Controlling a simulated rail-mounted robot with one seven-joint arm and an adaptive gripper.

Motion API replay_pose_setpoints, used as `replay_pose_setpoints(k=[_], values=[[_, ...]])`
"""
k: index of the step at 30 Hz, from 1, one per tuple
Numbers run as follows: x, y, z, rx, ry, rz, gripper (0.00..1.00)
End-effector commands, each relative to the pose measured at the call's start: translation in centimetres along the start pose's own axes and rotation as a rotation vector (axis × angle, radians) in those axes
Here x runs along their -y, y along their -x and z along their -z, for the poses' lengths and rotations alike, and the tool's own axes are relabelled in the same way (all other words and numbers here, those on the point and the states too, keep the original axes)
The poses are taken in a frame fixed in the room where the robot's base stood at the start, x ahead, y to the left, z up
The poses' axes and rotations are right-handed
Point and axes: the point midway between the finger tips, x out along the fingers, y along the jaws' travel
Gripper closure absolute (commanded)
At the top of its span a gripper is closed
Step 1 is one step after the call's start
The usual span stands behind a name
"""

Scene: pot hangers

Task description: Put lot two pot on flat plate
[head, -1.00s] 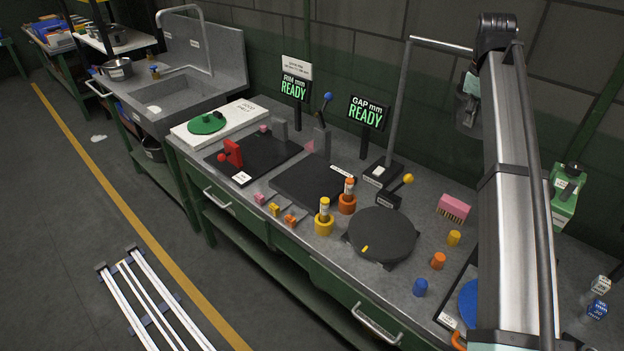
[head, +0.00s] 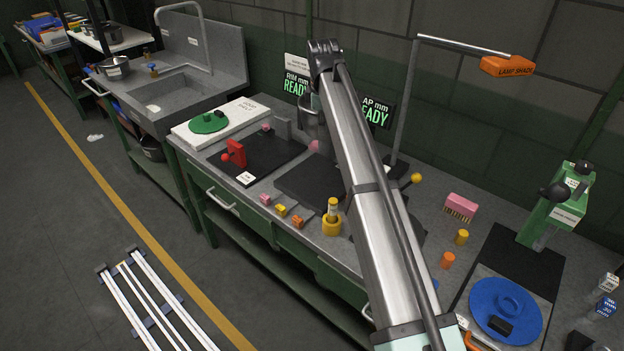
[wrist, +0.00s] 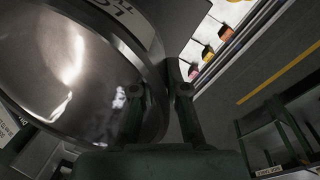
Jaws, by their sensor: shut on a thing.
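A shiny metal pot (wrist: 65,75) fills the left of the wrist view, with a white label near its rim that reads only in part. My gripper (wrist: 160,92) is shut on the pot's rim or wall, one finger on each side. In the head view the pot (head: 309,125) hangs in the air at the back of the bench, partly behind my arm; the fingers are hidden there. A dark flat slab (head: 296,186) lies on the bench below and in front of the pot, partly covered by my arm. I cannot read its label.
A dark plate with a red clamp (head: 235,153) lies left of the slab. Display signs (head: 295,87) stand behind. Small colored blocks (head: 281,210) and a yellow holder (head: 331,221) sit along the front edge. A blue disc (head: 505,309) and green press (head: 556,210) are at right.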

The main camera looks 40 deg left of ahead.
Motion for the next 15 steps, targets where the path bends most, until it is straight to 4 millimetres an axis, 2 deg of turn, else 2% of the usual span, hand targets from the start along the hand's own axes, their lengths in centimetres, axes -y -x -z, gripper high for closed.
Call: replay_pose_setpoints(k=[3,8,15], values=[[0.3,-0.3,1.3,-0.004,0.024,-0.004,1.0],[0.8,-1.6,1.8,-0.005,0.034,-0.002,1.0],[1.7,-6.4,1.7,-0.004,0.034,-0.001,1.0]])
